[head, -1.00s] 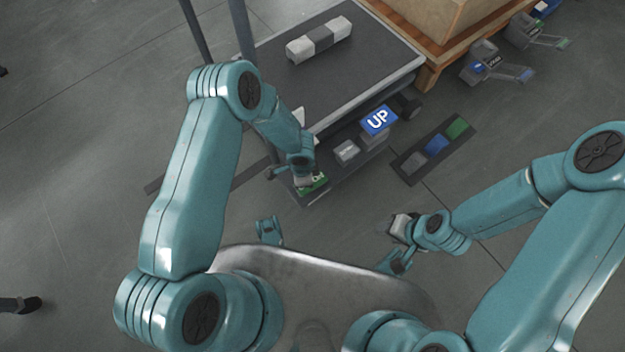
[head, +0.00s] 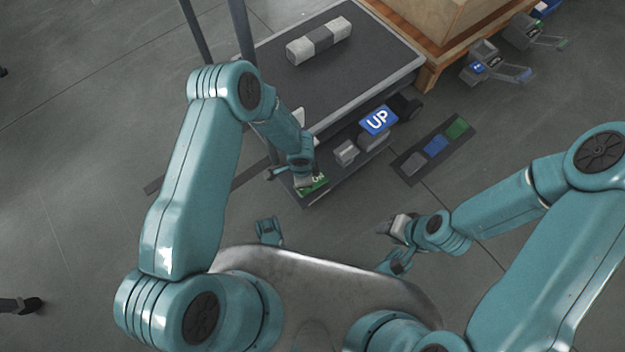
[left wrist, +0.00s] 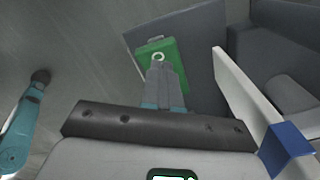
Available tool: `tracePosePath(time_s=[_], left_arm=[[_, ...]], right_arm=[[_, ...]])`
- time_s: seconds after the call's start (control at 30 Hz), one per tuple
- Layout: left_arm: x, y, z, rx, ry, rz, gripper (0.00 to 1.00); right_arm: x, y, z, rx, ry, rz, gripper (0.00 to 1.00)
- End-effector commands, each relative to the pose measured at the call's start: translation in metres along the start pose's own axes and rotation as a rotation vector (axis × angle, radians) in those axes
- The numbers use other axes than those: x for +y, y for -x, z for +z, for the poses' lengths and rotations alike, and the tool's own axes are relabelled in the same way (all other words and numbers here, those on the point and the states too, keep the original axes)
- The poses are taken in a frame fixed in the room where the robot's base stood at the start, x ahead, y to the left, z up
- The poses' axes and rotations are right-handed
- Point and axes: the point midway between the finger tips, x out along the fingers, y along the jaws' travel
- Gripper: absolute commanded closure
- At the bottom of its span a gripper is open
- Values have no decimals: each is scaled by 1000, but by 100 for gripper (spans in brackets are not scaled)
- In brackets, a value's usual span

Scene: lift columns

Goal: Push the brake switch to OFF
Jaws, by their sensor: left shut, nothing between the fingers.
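The brake switch appears as a green panel (head: 313,187) on the near edge of the lift's base, with white lettering partly covered by my gripper. In the left wrist view the green panel (left wrist: 145,60) shows a white ring-shaped mark at the fingertips. My left gripper (head: 306,180) is shut and empty, right at the panel. Its closed fingers (left wrist: 160,68) overlap the panel in the left wrist view; I cannot tell whether they touch it. My right gripper (head: 391,229) is away from the lift, over the floor, and its jaws are unclear.
A blue UP sign (head: 378,120) and a grey block (head: 346,152) are on the lift base, right of the switch. The lift platform (head: 375,62) carries a grey-and-white bar (head: 319,40). A dark strip with coloured pads (head: 435,145) lies on the floor. A wooden pallet (head: 432,78) stands behind.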

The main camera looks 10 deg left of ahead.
Motion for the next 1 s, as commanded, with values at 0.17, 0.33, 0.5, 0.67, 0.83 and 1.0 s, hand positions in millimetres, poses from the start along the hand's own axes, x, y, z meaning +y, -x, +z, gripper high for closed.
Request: tracePosePath(time_s=[0.17, 0.33, 0.5, 0.67, 0.83, 1.0], left_arm=[[0, 0, 0, 0, 0, 0, 100], [0, 0, 0, 0, 0, 0, 100], [0, 0, 0, 0, 0, 0, 100], [0, -1, 0, 0, 0, 0, 100], [0, -4, 0, 0, 0, 0, 100], [0, -6, 0, 0, 0, 0, 100]], right_arm=[[0, 0, 0, 0, 0, 0, 57], [0, 0, 0, 0, 0, 0, 57], [0, 0, 0, 0, 0, 0, 57], [0, -1, 0, 0, 0, 0, 57], [1, -4, 0, 0, 0, 0, 57], [2, -6, 0, 0, 0, 0, 57]])
